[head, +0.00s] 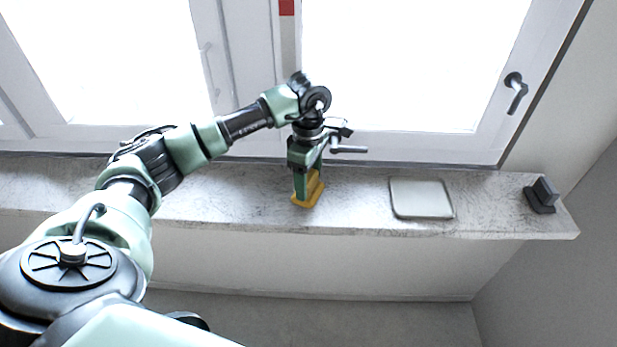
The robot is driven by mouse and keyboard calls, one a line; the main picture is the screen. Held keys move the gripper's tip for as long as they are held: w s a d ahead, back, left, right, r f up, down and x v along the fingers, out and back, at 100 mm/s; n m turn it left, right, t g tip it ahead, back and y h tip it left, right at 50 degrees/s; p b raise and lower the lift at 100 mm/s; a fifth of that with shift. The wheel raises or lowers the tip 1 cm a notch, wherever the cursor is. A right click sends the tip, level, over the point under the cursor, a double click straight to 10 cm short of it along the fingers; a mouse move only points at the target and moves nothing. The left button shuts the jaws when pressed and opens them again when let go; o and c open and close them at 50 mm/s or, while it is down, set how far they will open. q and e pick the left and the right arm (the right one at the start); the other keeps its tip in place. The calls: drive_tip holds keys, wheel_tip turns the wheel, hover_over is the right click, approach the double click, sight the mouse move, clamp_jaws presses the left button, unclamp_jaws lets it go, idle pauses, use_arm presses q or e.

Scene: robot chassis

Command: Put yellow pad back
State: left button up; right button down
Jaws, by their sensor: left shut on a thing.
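The yellow pad (312,191) is at the windowsill (240,205), left of the sill's middle right part. My left gripper (303,188) points down from above and is shut on the yellow pad. The gripper's fingers hide part of the pad. I cannot tell whether the pad rests on the sill or is held just above it. My right gripper is not in the head view.
A pale square tray (421,198) lies flat on the sill to the right of the pad. A dark grey block-like object (541,195) stands near the sill's right end. Window frames with handles (516,92) rise behind. The sill between pad and tray is clear.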

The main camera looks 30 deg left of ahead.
use_arm(q)
drive_tip(key=shift+f, duration=0.1)
drive_tip(key=o, duration=1.5)
drive_tip(key=shift+c, duration=0.2)
